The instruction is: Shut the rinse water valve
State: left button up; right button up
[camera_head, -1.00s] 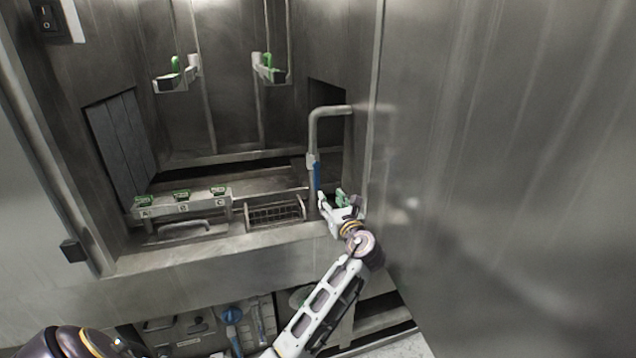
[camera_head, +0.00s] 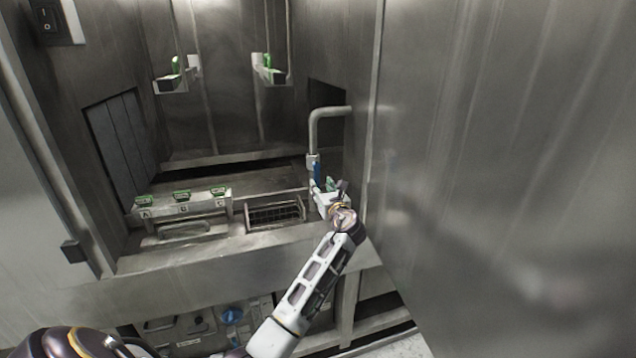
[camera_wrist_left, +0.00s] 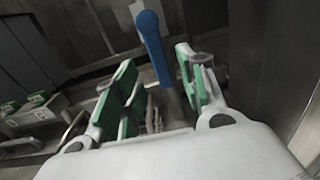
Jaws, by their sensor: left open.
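The rinse water valve shows as a blue lever (camera_head: 317,172) on a grey bent pipe (camera_head: 313,135) at the right of the washer bay. The lever hangs about in line with the pipe's upright part. My left gripper (camera_head: 324,188) is open just below and beside the lever. In the left wrist view the blue lever (camera_wrist_left: 152,45) is ahead, and its lower end appears between the two green-padded fingers of the left gripper (camera_wrist_left: 158,68). Neither finger clearly touches it; the exact depth is hard to tell. My right gripper is out of view.
A bar with several green-topped knobs (camera_head: 183,207) and a wire basket (camera_head: 275,213) lie left of the gripper. A large steel panel (camera_head: 500,170) stands close on the right. Two hanging brackets with green parts (camera_head: 268,72) are higher up at the back.

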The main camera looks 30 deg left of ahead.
aim_at(317, 180)
pick_arm(q)
jog(key=x, duration=0.3)
jog(key=shift+x, duration=0.9)
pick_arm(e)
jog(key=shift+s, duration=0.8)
pick_arm(q)
jog(key=c, duration=0.7)
grip_shut()
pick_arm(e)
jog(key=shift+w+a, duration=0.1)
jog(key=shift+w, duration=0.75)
